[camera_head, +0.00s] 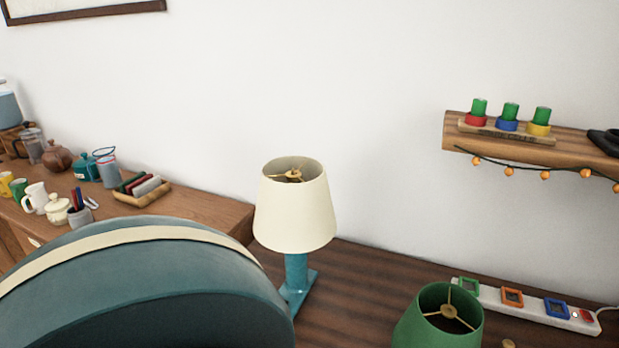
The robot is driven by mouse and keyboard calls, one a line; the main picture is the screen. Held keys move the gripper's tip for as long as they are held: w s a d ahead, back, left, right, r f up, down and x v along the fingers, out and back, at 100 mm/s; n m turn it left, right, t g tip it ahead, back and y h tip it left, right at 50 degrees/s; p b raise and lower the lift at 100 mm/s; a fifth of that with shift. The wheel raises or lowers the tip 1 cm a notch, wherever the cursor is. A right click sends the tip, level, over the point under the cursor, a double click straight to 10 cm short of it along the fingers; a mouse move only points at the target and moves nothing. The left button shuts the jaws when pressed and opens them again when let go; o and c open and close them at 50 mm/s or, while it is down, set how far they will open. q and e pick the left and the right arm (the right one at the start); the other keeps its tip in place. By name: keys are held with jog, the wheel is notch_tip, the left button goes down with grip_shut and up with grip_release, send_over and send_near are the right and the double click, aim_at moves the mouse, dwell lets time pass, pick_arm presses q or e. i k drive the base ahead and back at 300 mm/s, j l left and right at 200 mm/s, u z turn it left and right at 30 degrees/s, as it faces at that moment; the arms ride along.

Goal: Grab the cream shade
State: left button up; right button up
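The cream shade (294,211) is a tapered drum, open at the top, with a brass fitting inside. It sits upright on a lamp with a teal base (297,277), near the middle of the view. The lamp stands on a dark striped wooden surface (352,283) against the white wall. A green shade (413,325) with a brass fitting is at the lower right, cut off by the frame edge. Neither of my grippers is in view.
A large rounded teal shape with a cream band (150,236) fills the lower left, in front of the lamp. A white power strip (528,305) lies at right. A wooden shelf (575,145) with a light string is above it. A sideboard (215,209) holds crockery.

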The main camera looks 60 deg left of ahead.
aim_at(299, 217)
jog(key=u, duration=1.9)
jog(key=i+j, duration=0.1)
jog(key=j, duration=0.3)
jog(key=i+j, duration=0.1)
jog(key=j, duration=0.3)
jog(key=i+j, duration=0.1)
jog(key=j, duration=0.3)
jog(key=j+z, duration=0.3)
jog(key=z, duration=0.2)
jog(key=j+z, duration=0.3)
jog(key=z, duration=1.05)
jog(key=i+j, duration=0.05)
